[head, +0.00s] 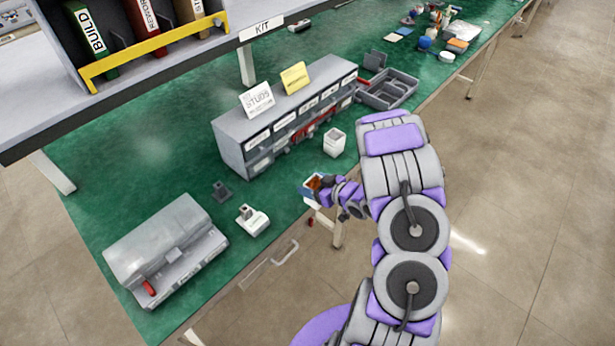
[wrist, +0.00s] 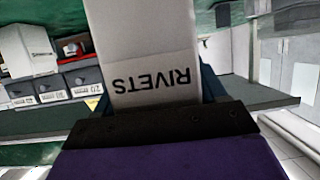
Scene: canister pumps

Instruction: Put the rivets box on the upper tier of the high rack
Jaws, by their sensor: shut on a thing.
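The rivets box (wrist: 150,50) fills the middle of the wrist view, pale grey with RIVETS upside down on its label. In the head view it is a small box (head: 310,186) with orange-brown contents, at the bench's front edge. My gripper (head: 322,187) is shut on it; the wrist view shows the dark jaw (wrist: 165,122) against it. A raised grey shelf with a KIT label (head: 268,29) stands over the bench at upper left, holding binders behind a yellow bar (head: 150,48). I cannot tell whether this is the high rack.
The green bench (head: 150,150) holds a grey drawer unit (head: 290,110) with cards on top, a white open box (head: 334,142), a grey machine (head: 165,250), a small white device (head: 252,220) and a grey tray (head: 388,90). Clear floor (head: 520,200) lies at right.

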